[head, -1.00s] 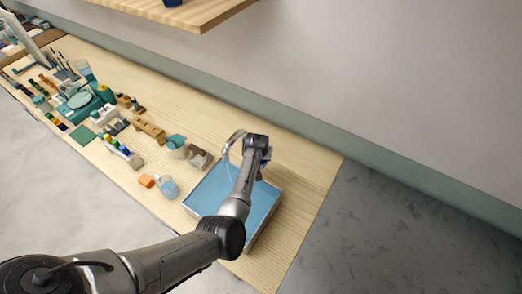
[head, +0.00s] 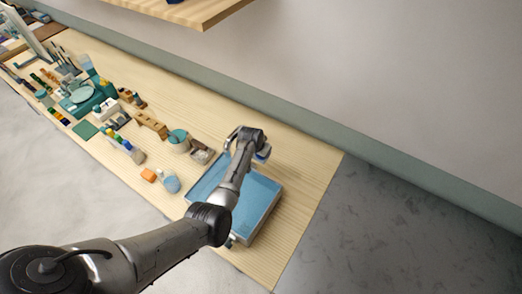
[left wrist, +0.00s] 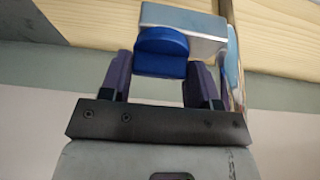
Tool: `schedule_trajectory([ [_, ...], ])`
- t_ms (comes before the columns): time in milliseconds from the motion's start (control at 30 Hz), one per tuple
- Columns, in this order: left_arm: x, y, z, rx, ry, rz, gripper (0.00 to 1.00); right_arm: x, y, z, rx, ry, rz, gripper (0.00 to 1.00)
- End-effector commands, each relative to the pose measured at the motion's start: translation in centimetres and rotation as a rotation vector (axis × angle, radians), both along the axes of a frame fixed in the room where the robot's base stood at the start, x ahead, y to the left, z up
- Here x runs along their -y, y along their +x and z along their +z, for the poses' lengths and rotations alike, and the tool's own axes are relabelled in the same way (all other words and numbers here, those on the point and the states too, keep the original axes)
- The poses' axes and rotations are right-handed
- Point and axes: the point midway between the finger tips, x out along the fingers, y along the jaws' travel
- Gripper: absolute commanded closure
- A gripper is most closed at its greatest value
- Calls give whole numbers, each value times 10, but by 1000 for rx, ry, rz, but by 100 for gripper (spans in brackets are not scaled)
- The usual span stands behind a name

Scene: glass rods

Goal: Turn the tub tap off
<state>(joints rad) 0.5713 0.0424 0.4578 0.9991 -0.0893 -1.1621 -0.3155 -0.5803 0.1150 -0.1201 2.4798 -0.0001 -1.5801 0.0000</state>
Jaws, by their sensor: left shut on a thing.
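The tub (head: 262,222) is a shallow blue basin near the right end of the wooden counter, partly hidden by my left arm. The tap's curved metal spout (head: 232,136) shows at the tub's back edge, mostly behind my wrist. In the left wrist view, the tap's blue knob (left wrist: 162,50) sits on a shiny metal block (left wrist: 196,20). My left gripper (left wrist: 161,68) has its purple fingers on either side of the knob and is shut on it. In the head view, my left gripper (head: 262,154) is at the tub's back. I cannot tell whether water runs.
Left of the tub are a teal-topped pot (head: 178,139), a grey stand (head: 202,154), an orange block (head: 148,174) and a light-blue jar (head: 171,184). More art supplies crowd the counter's left part. Bare wood lies right of the tub, and a shelf (head: 185,8) hangs above.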

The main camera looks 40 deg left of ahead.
Motion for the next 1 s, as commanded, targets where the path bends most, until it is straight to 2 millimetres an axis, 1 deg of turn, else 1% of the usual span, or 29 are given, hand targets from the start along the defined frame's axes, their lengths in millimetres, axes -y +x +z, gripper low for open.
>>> schedule_trajectory([
  [200,0,0,0,-1,1,-2,68,2,0,0,0,-6,4,57],
  [233,0,0,0,-1,1,-2,43,2,0,0,0,-7,4,57],
  [500,0,0,0,0,0,-1,19,3,0,0,0,-9,6,57],
  [833,0,-1,2,0,1,0,19,2,0,-1,0,-5,4,57],
  [1000,0,-6,14,2,2,1,19,1,0,-5,0,-2,2,57],
])
